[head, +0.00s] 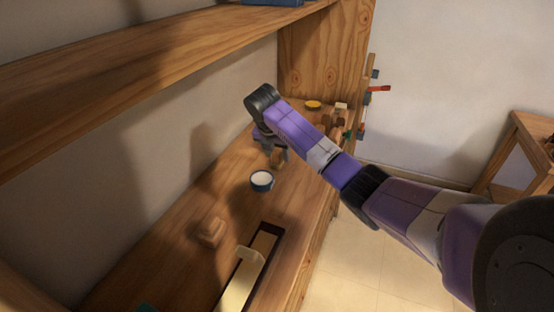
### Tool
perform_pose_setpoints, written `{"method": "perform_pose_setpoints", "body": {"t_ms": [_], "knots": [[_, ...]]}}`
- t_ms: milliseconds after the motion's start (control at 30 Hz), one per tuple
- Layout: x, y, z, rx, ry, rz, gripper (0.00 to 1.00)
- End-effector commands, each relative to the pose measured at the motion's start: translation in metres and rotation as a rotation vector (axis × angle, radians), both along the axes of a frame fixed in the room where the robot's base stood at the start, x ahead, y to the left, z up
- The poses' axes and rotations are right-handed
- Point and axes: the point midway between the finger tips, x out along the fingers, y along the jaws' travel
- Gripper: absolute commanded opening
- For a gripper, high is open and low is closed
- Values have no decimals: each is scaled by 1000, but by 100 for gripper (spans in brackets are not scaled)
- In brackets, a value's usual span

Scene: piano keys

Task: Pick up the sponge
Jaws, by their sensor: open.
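No object is clearly a sponge at this size. Either could be the sponge; I cannot tell. My gripper (277,160) points down over the middle of the counter, partly hidden by my wrist. It is open, with nothing visible held in it. It is apart from both the tan block and the yellow item.
A dark bowl (262,181) with a white inside stands just below my gripper in the picture. A dark tray (252,268) with pale pieces lies near the front edge. Several small blocks (337,119) stand at the far end. A wooden shelf (150,62) overhangs the counter.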

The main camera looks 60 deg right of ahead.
Motion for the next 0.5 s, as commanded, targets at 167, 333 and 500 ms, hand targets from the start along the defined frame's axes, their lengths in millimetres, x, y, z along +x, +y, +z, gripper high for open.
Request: {"method": "perform_pose_setpoints", "body": {"t_ms": [167,333,500], "knots": [[0,0,0,0,0,0,41],[0,0,0,0,0,0,8],[0,0,1,0,0,0,0]]}}
